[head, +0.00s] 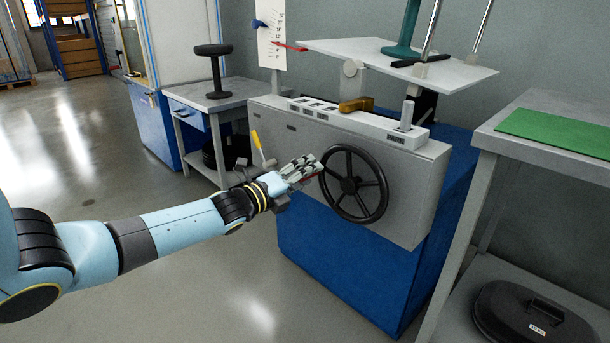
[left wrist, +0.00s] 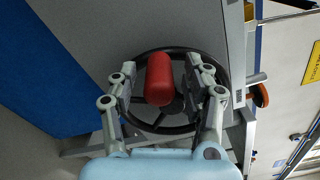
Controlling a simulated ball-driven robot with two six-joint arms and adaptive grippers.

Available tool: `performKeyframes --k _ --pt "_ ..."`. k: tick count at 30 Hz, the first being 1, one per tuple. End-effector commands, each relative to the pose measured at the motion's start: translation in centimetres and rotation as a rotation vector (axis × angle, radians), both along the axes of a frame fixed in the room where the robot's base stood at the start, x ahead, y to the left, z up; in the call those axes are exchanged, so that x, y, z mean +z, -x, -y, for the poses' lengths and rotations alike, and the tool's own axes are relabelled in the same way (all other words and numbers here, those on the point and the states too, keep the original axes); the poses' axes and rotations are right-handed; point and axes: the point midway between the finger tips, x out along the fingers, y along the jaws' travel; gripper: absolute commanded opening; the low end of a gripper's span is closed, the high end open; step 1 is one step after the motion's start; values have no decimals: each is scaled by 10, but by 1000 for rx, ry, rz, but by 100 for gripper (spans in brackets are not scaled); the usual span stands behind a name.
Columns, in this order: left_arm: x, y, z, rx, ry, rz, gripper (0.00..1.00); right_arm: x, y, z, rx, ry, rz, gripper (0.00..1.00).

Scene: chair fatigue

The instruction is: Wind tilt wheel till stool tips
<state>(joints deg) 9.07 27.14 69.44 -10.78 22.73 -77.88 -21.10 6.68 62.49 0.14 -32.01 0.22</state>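The black tilt wheel (head: 352,184) is on the front of the grey housing, and it also shows in the left wrist view (left wrist: 178,127). Its red handle (left wrist: 158,78) points toward the wrist camera. My left gripper (head: 306,172) is at the wheel's left rim. In the left wrist view its fingers (left wrist: 163,88) stand on either side of the red handle, with visible gaps, so it is open around it. Above, the pale platform (head: 455,76) carries the teal foot of a stool (head: 405,35) and metal legs, cut off at the top. My right gripper is not in view.
A white panel (head: 385,132) with a brass-coloured lever (head: 356,104) tops the housing. A scale board (head: 270,32) with a red pointer (head: 289,47) stands behind. A bench with a green mat (head: 560,132) flanks the right. Floor at left is clear.

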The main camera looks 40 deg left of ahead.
Motion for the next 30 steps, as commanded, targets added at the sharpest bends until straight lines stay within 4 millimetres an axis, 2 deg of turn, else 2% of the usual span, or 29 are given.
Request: performKeyframes --k 8,11,21,25,30 --pt "-1 5 -1 0 1 -2 49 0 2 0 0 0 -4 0" --pt "-2 19 -2 -1 0 -4 49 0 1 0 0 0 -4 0" --pt "-1 93 -7 -2 0 -4 49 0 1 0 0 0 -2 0" --pt "-1 110 -9 -2 -1 -3 49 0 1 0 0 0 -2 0" --pt "-1 120 -9 -1 0 0 49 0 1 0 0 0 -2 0"
